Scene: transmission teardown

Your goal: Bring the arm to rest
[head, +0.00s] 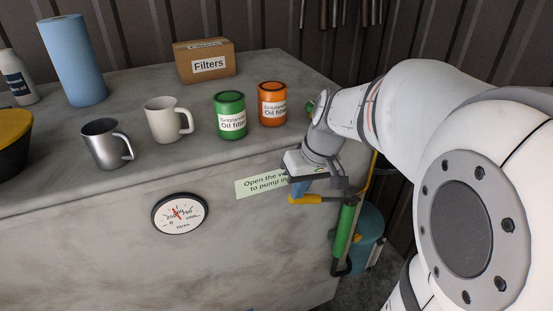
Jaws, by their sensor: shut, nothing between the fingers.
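My arm (408,105) is large, white and grey, and reaches in from the right. Its wrist bends down at the right front corner of the grey bench. My gripper (318,188) is shut and empty in front of the bench face, just above a yellow lever (307,199). I cannot tell whether the fingers touch the lever. The gripper partly covers a pale label (258,186) with text starting "Open the".
The bench (240,250) holds a steel mug (103,146), a white mug (162,121), green (230,116) and orange (272,104) oil filter cans, and a Filters box (205,62). A gauge (180,213) is on its face. A green-handled tool (345,228) and blue container (368,240) are close right.

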